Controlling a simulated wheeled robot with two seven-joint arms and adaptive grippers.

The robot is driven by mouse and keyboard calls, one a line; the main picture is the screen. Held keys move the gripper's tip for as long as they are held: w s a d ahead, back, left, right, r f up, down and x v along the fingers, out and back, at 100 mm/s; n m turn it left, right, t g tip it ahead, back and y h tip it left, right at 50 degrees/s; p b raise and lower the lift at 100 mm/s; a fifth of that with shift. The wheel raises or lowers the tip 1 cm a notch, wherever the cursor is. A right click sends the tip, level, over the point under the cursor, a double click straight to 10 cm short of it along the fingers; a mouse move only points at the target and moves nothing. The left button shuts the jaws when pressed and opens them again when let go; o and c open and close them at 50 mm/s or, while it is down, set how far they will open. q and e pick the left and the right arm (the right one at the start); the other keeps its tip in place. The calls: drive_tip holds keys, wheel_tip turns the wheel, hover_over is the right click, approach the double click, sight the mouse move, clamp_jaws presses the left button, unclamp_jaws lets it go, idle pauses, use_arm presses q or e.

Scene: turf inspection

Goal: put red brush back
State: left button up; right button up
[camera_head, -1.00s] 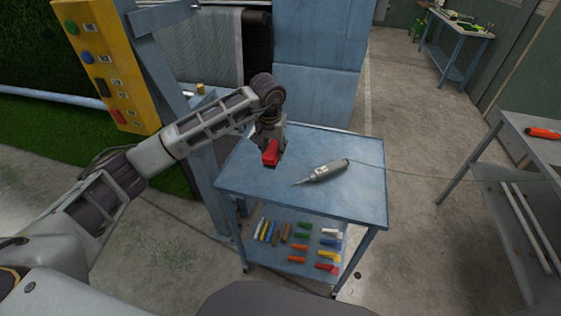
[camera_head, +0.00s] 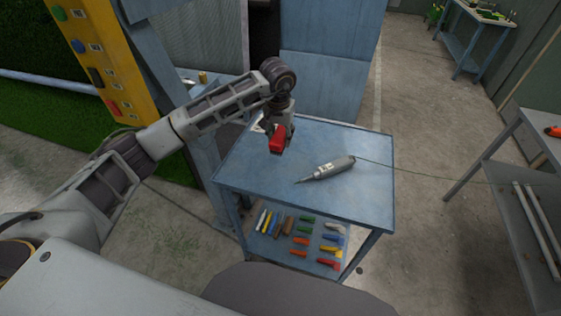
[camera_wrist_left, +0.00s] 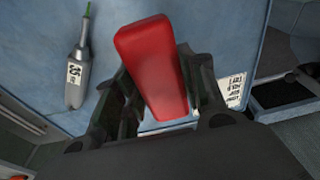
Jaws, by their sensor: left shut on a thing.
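A red brush (camera_head: 277,139) is held in my left gripper (camera_head: 276,146), above the left part of the blue table top (camera_head: 357,205). In the left wrist view the red brush (camera_wrist_left: 153,62) shows as a smooth red block between the dark fingers of my left gripper (camera_wrist_left: 160,85), which are shut on it. No bristles can be made out. Whether the brush touches the table is hard to tell. My right gripper is not in view.
A grey corded tool (camera_head: 328,169) lies on the table top, right of the brush; it also shows in the left wrist view (camera_wrist_left: 75,75). Several coloured pieces lie on the lower shelf (camera_head: 272,252). A yellow button panel (camera_head: 100,50) stands at the left.

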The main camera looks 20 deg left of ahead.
use_arm(q)
wheel_tip(320, 180, down, 5)
drive_tip(key=shift+f+p, duration=0.2)
drive_tip(key=shift+p, duration=0.25)
drive_tip(key=shift+f, duration=0.3)
drive_tip(key=shift+f+p, duration=0.35)
drive_tip(key=shift+f, duration=1.5)
drive_tip(key=shift+f, duration=0.15)
drive_tip(key=o, duration=0.9)
drive_tip(key=shift+o, duration=0.2)
